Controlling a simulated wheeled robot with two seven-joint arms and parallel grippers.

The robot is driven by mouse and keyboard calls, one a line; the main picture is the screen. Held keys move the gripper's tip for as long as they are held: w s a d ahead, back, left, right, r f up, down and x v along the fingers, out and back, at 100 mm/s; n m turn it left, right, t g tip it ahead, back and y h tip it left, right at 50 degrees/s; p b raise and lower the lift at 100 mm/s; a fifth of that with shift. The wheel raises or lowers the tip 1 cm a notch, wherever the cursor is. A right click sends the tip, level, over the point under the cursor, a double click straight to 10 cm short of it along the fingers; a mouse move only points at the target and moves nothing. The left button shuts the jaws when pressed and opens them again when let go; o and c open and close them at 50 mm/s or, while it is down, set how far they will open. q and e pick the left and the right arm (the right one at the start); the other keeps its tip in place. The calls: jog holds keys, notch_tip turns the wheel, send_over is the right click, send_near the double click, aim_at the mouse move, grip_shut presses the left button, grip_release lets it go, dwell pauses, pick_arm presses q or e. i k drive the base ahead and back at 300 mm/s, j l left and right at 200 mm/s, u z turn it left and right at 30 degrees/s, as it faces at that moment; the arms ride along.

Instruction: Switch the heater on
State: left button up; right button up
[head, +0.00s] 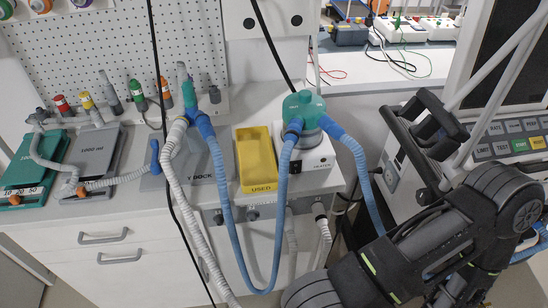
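The heater (317,160) is a white box with a HEATER label, standing at the right end of the white counter. A teal-topped chamber (304,108) sits on it, with blue hoses joined to it. My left gripper is not in view.
Blue hoses (224,200) and a white hose (178,190) hang over the counter front. A yellow USED tray (243,187) stands left of the heater. The ventilator (500,148) with its buttons is at the right. Dark cables cross the view.

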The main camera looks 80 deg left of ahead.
aim_at(293, 171)
jog(key=k+l+u, duration=0.1)
jog(key=u, duration=0.2)
jog(key=k+u, duration=0.15)
jog(key=u, duration=0.55)
jog(key=i+u, duration=0.1)
jog(key=u, duration=0.3)
jog(key=i+u, duration=0.1)
jog(key=u, duration=0.75)
jog(key=i+u, duration=0.1)
jog(key=u, duration=0.3)
